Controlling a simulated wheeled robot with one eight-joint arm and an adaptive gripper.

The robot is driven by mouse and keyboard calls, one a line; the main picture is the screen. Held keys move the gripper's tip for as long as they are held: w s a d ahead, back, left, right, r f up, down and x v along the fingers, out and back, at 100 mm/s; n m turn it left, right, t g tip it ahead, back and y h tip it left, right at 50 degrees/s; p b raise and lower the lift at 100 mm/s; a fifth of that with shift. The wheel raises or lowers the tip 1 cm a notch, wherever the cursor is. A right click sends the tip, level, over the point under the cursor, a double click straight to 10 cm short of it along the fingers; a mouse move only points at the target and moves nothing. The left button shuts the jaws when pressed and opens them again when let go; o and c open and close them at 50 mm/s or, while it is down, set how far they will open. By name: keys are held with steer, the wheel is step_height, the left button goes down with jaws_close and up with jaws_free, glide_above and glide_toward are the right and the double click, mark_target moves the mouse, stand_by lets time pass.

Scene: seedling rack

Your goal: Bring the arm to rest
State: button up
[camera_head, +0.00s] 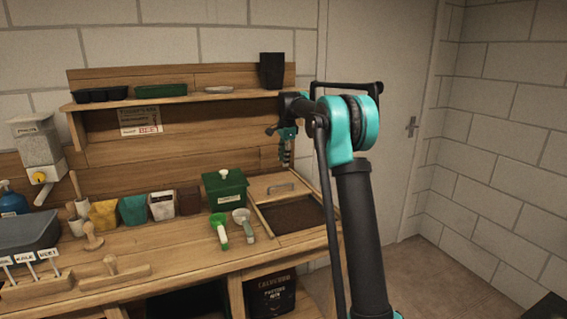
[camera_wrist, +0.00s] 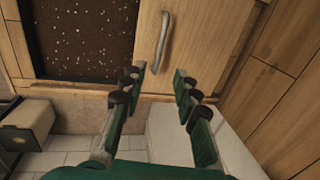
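My gripper (camera_wrist: 158,82) is open and empty in the wrist view, its two green fingers with dark pads set well apart. Between and beyond the fingertips is a wooden lid with a metal handle (camera_wrist: 164,42). In the head view my gripper (camera_head: 286,160) hangs pointing down above the back right of the bench, over the handle (camera_head: 281,188) of the same lid. My arm is raised and bent at the right of that view. The fingertips look apart from the handle, though the exact gap is hard to tell.
The soil bin (camera_head: 300,216) lies open in front of the lid. A green box (camera_head: 225,190) and two scoops stand left of it. A shelf (camera_head: 180,99) with trays and a black pot (camera_head: 271,70) is behind my gripper. A door (camera_head: 375,110) and open floor lie right.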

steer(key=s+d+f+n, duration=0.3)
steer(key=s+f, duration=0.4)
steer(key=s, duration=0.9)
steer(key=s+d+f+n+t, duration=0.1)
steer(key=s+d+f+n, duration=0.3)
steer(key=s, duration=1.3)
steer(key=s+d+f+n+t, duration=0.1)
steer(key=s+d+f+n, duration=0.2)
steer(key=s+f+n, duration=0.4)
steer(key=s+f, duration=0.3)
steer(key=s, duration=0.6)
steer(key=shift+s+d+f+h, duration=0.2)
steer(key=shift+s+f+h, duration=0.05)
steer(key=shift+s+h, duration=0.1)
